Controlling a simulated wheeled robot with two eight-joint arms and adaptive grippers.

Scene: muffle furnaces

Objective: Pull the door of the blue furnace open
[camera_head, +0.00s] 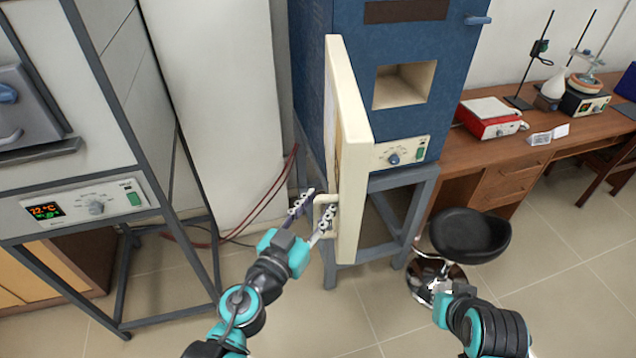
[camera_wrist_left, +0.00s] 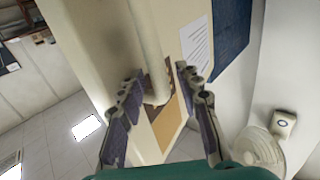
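The blue furnace (camera_head: 424,50) stands on a grey-blue frame, with its square chamber opening (camera_head: 404,85) exposed. Its cream door (camera_head: 350,150) is swung well open towards me and to the left, seen nearly edge-on. The door's pale bar handle (camera_head: 327,199) is low on its outer face, and it also shows in the left wrist view (camera_wrist_left: 146,50). My left gripper (camera_head: 316,203) is at this handle, its fingers apart on either side of the bar. In the left wrist view a gap shows between fingers and bar. My right gripper (camera_head: 446,292) is low at the right; its fingers are unclear.
A grey furnace (camera_head: 70,205) with a lit display stands at the left. A black stool (camera_head: 468,235) is at the right, close to my right arm. A wooden bench (camera_head: 510,160) carries a red-and-white device (camera_head: 490,116). Tiled floor is free in front.

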